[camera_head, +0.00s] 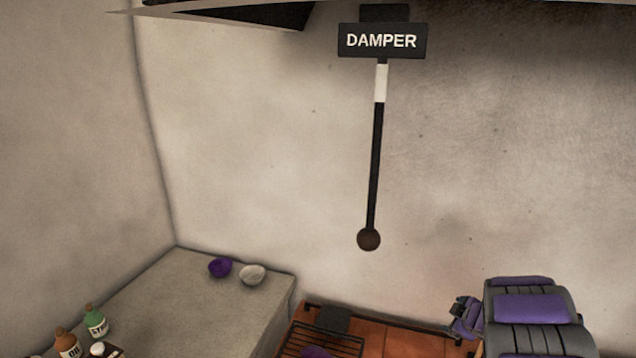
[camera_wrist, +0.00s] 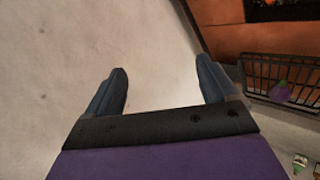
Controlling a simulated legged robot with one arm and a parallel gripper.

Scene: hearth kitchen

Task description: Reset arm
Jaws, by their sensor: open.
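My gripper (camera_wrist: 162,82) shows in the wrist view with its two blue-grey fingers spread apart and nothing between them. A pale, mottled surface lies behind the fingers. In the head view my purple and grey arm (camera_head: 532,308) is at the lower right, in front of the wall and to the right of the damper handle. The fingers cannot be made out clearly there.
A DAMPER sign (camera_head: 381,41) and a black rod with a brown knob (camera_head: 368,240) hang at the wall. A black wire rack (camera_wrist: 290,72) holds a purple item.

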